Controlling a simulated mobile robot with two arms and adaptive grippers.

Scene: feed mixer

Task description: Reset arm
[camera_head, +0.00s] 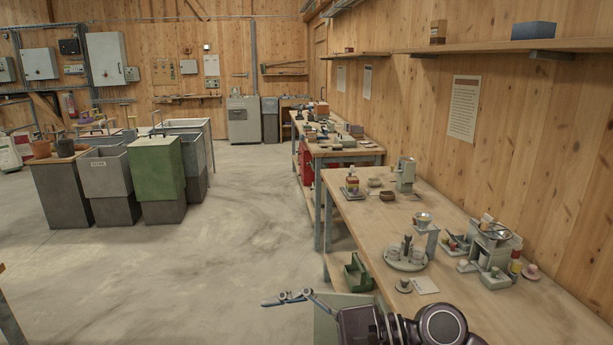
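My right arm comes in at the bottom edge, right of centre, with dark purple-grey rounded links. A thin grey gripper part (284,298) reaches left from it, over the open floor and left of the near workbench (350,198). It is small and seen side-on, so I cannot tell whether the fingers are apart or together. I see nothing clearly held in it. My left arm and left gripper are not in view.
The near workbench holds a round tray (406,262), a grey device (405,175) and several small items. A green container (156,168) stands among grey bins at left. The middle floor (240,215) is clear.

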